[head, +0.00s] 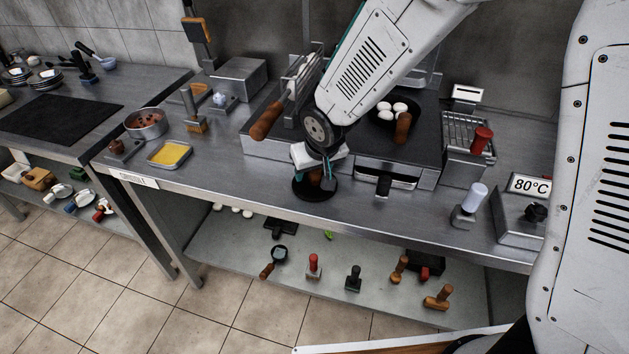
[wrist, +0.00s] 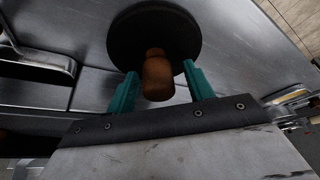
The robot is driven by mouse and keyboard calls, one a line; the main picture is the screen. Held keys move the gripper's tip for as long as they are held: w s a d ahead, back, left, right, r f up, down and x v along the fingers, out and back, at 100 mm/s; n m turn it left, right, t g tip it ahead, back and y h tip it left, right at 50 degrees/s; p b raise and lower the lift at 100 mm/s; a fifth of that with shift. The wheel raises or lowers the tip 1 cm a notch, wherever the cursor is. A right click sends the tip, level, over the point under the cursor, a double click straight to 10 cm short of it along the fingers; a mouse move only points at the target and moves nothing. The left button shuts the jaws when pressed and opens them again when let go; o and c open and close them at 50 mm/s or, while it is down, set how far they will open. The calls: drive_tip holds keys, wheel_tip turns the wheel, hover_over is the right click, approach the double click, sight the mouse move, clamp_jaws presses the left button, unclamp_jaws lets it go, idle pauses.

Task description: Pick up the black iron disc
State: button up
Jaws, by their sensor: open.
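The black iron disc (head: 316,192) lies on the steel counter near its front edge in the head view, partly hidden by my gripper. It is round and flat with an upright brown wooden knob. In the wrist view the disc (wrist: 122,38) is at the top centre, and its knob (wrist: 157,76) stands between my teal fingers. My gripper (head: 322,172) is right above the disc. In the wrist view my gripper (wrist: 160,84) is open, one finger on each side of the knob, with gaps showing.
Behind the disc is a griddle station with a pan of white eggs (head: 392,110). A yellow tray (head: 169,154) is at the left. The counter beside the disc is clear.

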clamp_jaws()
drive_tip(key=shift+r, duration=0.2)
